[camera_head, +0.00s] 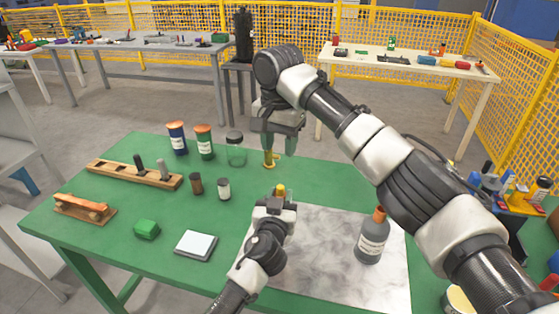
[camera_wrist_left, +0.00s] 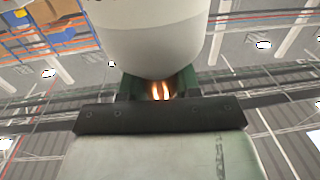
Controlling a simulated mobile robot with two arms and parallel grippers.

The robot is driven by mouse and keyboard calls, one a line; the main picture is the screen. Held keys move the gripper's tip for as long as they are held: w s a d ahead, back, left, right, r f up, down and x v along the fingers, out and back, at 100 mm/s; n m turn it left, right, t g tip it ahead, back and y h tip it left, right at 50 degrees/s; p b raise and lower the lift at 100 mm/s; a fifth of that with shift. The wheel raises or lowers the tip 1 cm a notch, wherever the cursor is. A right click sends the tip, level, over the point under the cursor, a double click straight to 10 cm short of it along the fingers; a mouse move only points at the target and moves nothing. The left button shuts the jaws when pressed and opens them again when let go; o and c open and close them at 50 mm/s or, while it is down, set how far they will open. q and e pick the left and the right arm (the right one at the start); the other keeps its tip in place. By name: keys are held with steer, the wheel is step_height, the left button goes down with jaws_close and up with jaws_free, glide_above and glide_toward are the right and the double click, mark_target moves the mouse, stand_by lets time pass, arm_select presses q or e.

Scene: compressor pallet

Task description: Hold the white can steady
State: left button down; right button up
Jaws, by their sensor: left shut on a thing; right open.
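My left gripper (camera_head: 280,196) is low over the green table, near the far-left part of the marbled sheet. It is shut on the white can, with a yellow tip showing just above the fingers in the head view. The gripper hides the rest of the can there. In the left wrist view the can (camera_wrist_left: 152,35) is a large pale rounded body at the top, tapering to an orange glint between the green fingers.
A grey bottle (camera_head: 371,243) with an orange cap stands on the marbled sheet (camera_head: 325,285). My right arm crosses above the right side.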

arm_select(q)
steer(key=shift+s+f, duration=0.1)
steer(key=shift+f, duration=0.6)
arm_select(e)
steer(key=shift+r, duration=0.45)
arm_select(q)
steer(key=c, duration=1)
jaws_free()
steer(key=shift+o, duration=1.5)
steer(key=shift+w+r, duration=0.15)
steer(key=shift+w, duration=0.05)
arm_select(e)
steer(key=shift+w+f, duration=0.15)
steer(key=shift+w, duration=0.05)
